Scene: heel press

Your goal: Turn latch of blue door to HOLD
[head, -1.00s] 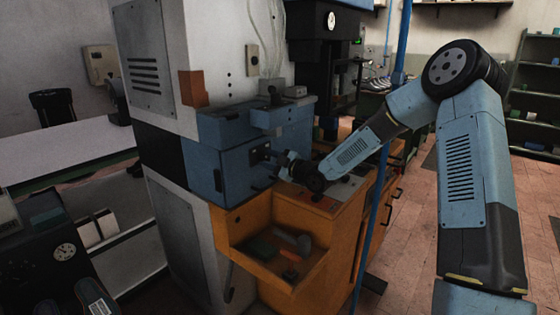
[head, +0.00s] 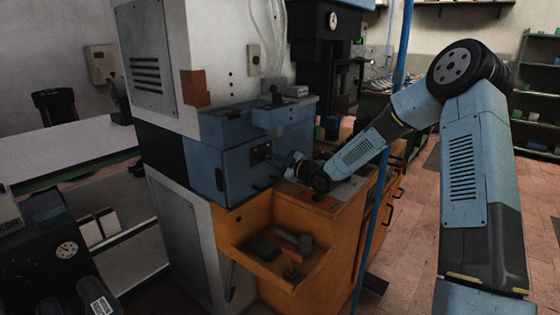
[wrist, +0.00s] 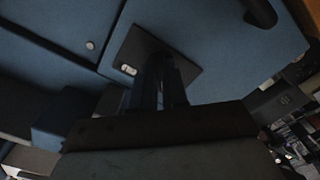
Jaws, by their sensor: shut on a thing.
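The blue door (head: 232,174) is on the front of the machine's blue housing and looks closed. It also shows in the wrist view (wrist: 215,50), with a dark latch plate (wrist: 185,70) that has a small pale mark at its left edge. The plate is small in the head view (head: 260,153). My gripper (wrist: 160,88) is at the plate, its fingers shut on the latch. The latch is hidden between the fingers, so its setting cannot be read. In the head view my gripper (head: 288,160) is just right of the plate.
A dark door handle (wrist: 260,12) is close by in the wrist view. An orange tray (head: 258,266) with tools stands below the door. The tiled floor on the right is clear.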

